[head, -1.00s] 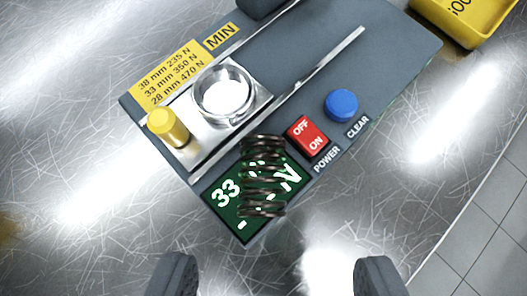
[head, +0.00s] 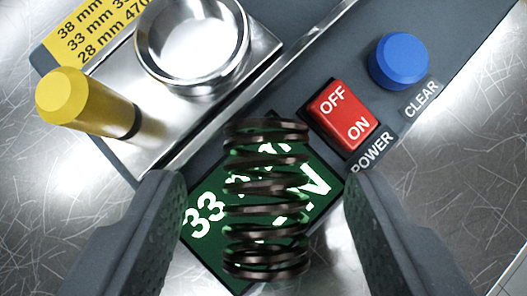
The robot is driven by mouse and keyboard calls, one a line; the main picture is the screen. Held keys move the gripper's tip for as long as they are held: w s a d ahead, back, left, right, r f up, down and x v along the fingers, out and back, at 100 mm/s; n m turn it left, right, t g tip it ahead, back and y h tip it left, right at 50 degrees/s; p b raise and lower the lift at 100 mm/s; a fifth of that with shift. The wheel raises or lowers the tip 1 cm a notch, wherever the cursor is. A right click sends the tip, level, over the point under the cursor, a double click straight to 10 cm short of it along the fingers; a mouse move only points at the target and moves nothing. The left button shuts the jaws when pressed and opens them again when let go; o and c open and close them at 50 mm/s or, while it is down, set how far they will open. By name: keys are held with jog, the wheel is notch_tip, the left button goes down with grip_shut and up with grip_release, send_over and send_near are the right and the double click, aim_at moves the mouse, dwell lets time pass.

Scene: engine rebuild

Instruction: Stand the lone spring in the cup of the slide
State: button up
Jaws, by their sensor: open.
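The lone spring (head: 266,200) is a dark coil lying or standing over the green display of the tester; its coils hide part of the display's digits. I cannot tell whether it touches the display. The slide (head: 215,100) is a shiny metal plate at the upper left, bearing a round metal cup (head: 192,45) that looks empty. A yellow knob (head: 75,98) rises from the slide's left side. My gripper (head: 264,195) is open, with one finger on each side of the spring and a gap between each finger and the coils.
A red power switch (head: 344,117) and a blue clear button (head: 399,60) sit right of the spring on the grey tester body (head: 300,40). A yellow label (head: 95,35) is at the upper left. Bare scratched metal bench (head: 40,210) surrounds the tester.

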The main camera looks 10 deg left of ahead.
grip_shut()
